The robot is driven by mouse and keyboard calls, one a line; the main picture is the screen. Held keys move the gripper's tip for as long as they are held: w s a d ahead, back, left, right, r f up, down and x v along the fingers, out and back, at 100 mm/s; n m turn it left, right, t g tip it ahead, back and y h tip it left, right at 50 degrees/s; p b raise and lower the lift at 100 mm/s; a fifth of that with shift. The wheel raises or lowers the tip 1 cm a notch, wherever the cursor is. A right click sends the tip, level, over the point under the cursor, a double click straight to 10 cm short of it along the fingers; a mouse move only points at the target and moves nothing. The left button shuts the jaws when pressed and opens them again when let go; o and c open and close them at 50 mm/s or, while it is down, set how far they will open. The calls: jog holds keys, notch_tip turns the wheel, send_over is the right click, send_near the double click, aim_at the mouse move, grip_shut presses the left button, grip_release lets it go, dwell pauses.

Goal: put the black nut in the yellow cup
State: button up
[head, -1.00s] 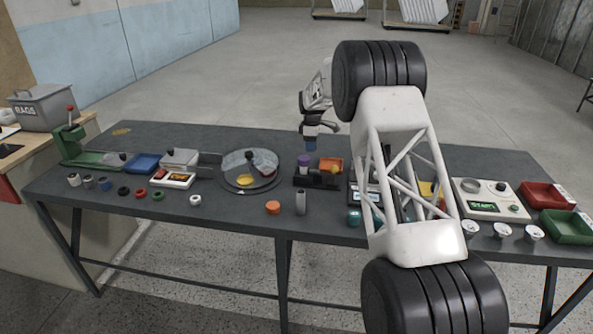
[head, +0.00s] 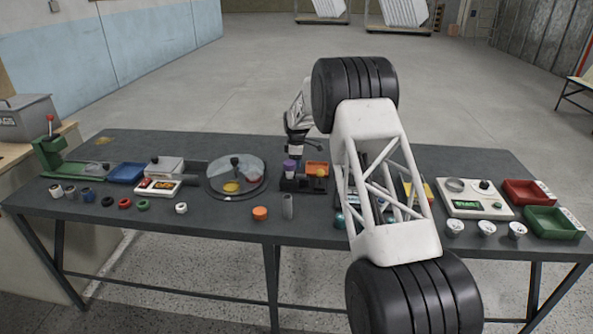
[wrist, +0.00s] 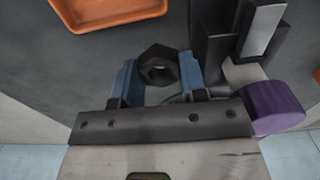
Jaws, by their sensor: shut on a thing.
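My gripper (wrist: 157,80) is shut on the black nut (wrist: 157,51), which sits between its blue fingers in the wrist view. The nut is hexagonal with a round hole. In the head view my gripper (head: 297,151) is over the back middle of the table, close to the purple piece and orange tray; the nut cannot be made out there. No yellow cup is clear to me. A yellow piece (head: 231,187) lies in the round glass-covered dish, and another yellow thing (head: 428,192) is partly hidden behind my arm.
The purple piece (wrist: 272,108) and a dark fixture (wrist: 212,45) stand right of my gripper; an orange tray (wrist: 105,12) lies beyond it. The round dish (head: 210,181) is to the left. Red (head: 527,192) and green (head: 553,222) bins stand at the right end.

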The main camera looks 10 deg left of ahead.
jog(key=shift+f, duration=0.1)
jog(key=shift+f, duration=1.8)
jog(key=shift+f, duration=0.1)
jog(key=o, duration=0.6)
notch_tip(320, 180, up, 12)
jog(key=shift+r, duration=0.15)
